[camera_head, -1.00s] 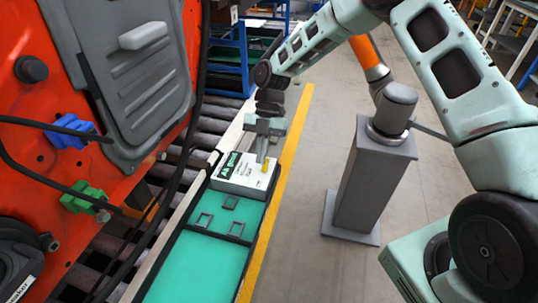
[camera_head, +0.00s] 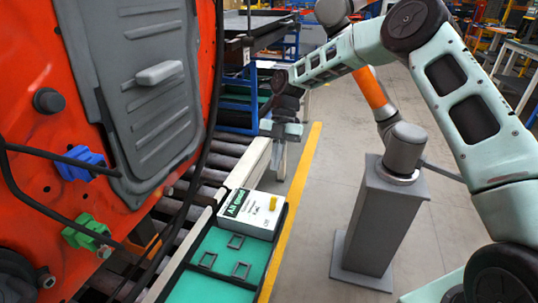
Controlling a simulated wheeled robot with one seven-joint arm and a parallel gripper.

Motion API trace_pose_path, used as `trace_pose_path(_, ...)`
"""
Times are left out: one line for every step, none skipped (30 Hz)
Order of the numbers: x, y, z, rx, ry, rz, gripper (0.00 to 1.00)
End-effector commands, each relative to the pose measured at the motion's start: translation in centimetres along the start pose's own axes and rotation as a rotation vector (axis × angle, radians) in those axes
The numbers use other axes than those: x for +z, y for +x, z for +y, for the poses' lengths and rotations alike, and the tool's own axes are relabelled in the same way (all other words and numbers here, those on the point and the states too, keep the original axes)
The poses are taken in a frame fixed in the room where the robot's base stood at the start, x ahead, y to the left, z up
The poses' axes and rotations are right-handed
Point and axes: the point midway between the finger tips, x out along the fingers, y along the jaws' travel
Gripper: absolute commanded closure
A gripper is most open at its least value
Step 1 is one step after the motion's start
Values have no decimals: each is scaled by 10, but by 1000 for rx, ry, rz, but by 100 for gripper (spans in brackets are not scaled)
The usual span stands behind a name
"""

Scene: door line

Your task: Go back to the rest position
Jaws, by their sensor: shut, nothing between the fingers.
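My gripper (camera_head: 277,158) hangs from my pale green arm near the middle of the picture. It is shut and empty, pointing down, above and beyond the white box (camera_head: 249,213). The white box has a green label and a small yellow knob on top. It sits at the far end of the green tray (camera_head: 207,287), and my gripper looks clear of it.
The orange-red door (camera_head: 40,200) with a grey panel, a blue clip (camera_head: 80,163) and a green clip (camera_head: 87,233) fills the left. A grey pedestal (camera_head: 378,222) with an orange arm stands right. A yellow line (camera_head: 297,190) edges the open floor.

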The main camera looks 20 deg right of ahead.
Motion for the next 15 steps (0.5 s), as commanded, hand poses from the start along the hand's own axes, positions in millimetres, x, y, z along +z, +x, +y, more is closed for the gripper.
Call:
trace_pose_path(0, 0, 0, 0, 0, 0, 100)
trace_pose_path(0, 0, 0, 0, 0, 0, 100)
trace_pose_path(0, 0, 0, 0, 0, 0, 100)
trace_pose_path(0, 0, 0, 0, 0, 0, 100)
trace_pose_path(-3, 0, 1, -3, 5, -3, 100)
trace_pose_path(-10, 0, 3, -9, 22, -11, 100)
trace_pose_path(-17, 0, 5, -15, 42, -18, 100)
trace_pose_path(-26, 0, 7, -20, 69, -31, 100)
trace_pose_path(-41, 1, 10, -30, 115, -50, 100)
trace_pose_path(-54, 2, 12, -36, 159, -68, 100)
trace_pose_path(-68, 3, 14, -42, 207, -87, 100)
trace_pose_path(-88, 6, 15, -46, 279, -115, 100)
trace_pose_path(-104, 8, 14, -47, 337, -139, 100)
trace_pose_path(-119, 10, 13, -46, 398, -163, 100)
trace_pose_path(-139, 14, 11, -39, 479, -193, 100)
